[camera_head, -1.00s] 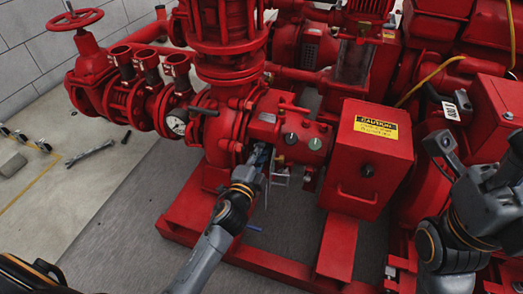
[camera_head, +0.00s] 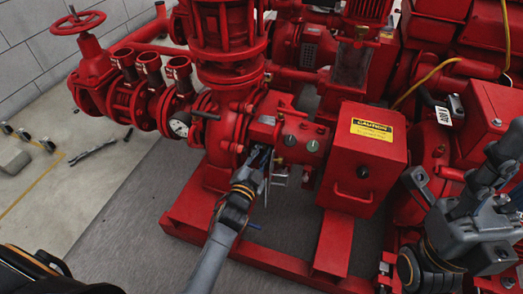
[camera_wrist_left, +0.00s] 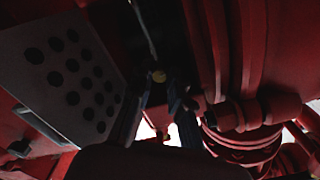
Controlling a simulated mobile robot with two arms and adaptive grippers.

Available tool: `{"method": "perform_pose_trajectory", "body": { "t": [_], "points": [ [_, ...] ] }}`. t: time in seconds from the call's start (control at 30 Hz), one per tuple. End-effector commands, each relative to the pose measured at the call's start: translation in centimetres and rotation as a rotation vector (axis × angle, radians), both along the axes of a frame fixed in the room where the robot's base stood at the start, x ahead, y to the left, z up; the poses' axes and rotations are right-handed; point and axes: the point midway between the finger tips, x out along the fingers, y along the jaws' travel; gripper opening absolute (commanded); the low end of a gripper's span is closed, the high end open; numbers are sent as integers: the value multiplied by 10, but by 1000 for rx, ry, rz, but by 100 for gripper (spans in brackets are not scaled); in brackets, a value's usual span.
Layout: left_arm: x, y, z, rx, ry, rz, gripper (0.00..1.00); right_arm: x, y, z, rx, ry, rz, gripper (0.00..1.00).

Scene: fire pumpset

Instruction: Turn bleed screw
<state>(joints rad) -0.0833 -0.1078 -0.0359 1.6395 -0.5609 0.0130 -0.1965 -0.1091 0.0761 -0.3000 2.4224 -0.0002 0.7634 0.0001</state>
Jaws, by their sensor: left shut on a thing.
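A small brass-coloured round piece (camera_wrist_left: 158,76), which looks like the bleed screw, shows between the fingertips. The fingers hide most of it, and the view is dark. In the head view the bleed screw is hidden by the gripper. My right gripper (camera_head: 490,200) is at the right edge, away from the pump; its finger opening is unclear.
A red control box (camera_head: 363,160) with a yellow caution label stands right of the left gripper. Small valves and thin pipes (camera_head: 281,172) hang close beside the gripper. A red base frame (camera_head: 190,228) runs below.

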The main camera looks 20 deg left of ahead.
Motion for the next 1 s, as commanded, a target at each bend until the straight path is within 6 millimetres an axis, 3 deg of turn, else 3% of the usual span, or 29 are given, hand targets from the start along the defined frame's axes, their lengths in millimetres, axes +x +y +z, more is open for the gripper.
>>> {"method": "perform_pose_trajectory", "body": {
  "t": [0.4, 0.43, 0.5, 0.83, 1.0],
  "points": [
    [-1, 0, -2, -8, 5, 1, 0, 0, 0, -1, 0, 2, 1, 40],
    [-1, 1, -2, -7, 5, 1, 20, 0, 0, -1, 0, 3, 1, 40],
    [-1, 0, -2, -7, 4, 0, 28, 0, 0, -1, 0, 3, 1, 40],
    [-3, 0, -1, -7, 2, 0, 28, 0, 0, 1, -3, 0, 0, 40],
    [-26, 1, -2, -8, 4, 0, 28, 0, 0, 0, -3, 1, 0, 40]
  ]
}}
